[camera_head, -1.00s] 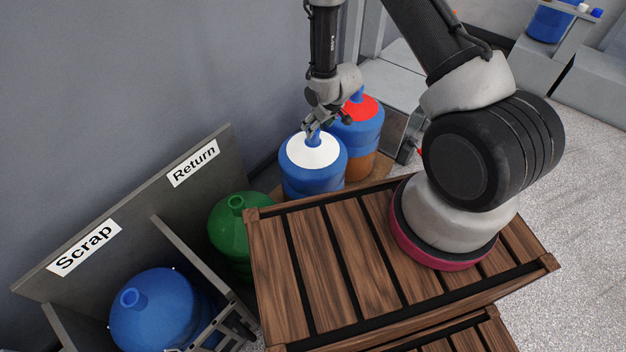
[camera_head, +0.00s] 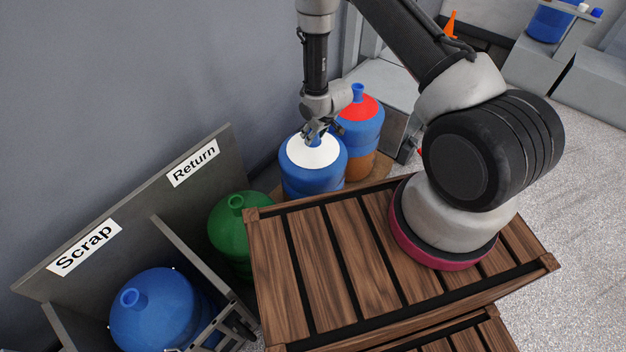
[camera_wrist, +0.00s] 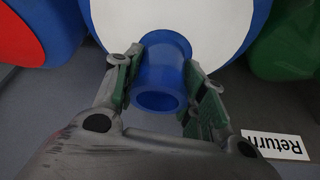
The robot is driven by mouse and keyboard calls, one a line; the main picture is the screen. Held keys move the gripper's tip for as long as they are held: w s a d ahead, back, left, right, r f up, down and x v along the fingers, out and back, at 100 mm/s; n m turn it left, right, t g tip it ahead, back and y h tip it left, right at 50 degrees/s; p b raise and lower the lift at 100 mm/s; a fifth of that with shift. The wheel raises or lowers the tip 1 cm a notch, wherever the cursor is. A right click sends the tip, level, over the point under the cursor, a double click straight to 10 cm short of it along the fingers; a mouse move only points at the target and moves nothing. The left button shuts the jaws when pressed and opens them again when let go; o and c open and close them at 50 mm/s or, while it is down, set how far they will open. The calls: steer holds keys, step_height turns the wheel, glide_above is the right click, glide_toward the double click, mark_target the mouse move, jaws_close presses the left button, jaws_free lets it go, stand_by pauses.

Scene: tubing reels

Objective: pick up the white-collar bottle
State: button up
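The white-collar bottle (camera_head: 313,168) is blue with a white collar around its neck and stands upright beside the red-collar bottle (camera_head: 360,127). My gripper (camera_head: 314,133) is at its neck in the head view. In the wrist view the blue neck (camera_wrist: 161,78) lies between the two green-padded fingers of my gripper (camera_wrist: 162,88). The left finger is close to or touching the neck; a gap shows on the right side. The fingers are apart and do not look closed on the neck.
A green bottle (camera_head: 231,236) stands to the left, by the panel labelled Return (camera_head: 192,163) and Scrap (camera_head: 84,247). A blue bottle (camera_head: 158,312) sits in the Scrap bay. My arm stands over a slatted wooden surface (camera_head: 330,262). The grey wall is close behind.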

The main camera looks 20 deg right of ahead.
jaws_close()
steer(key=shift+r, duration=0.15)
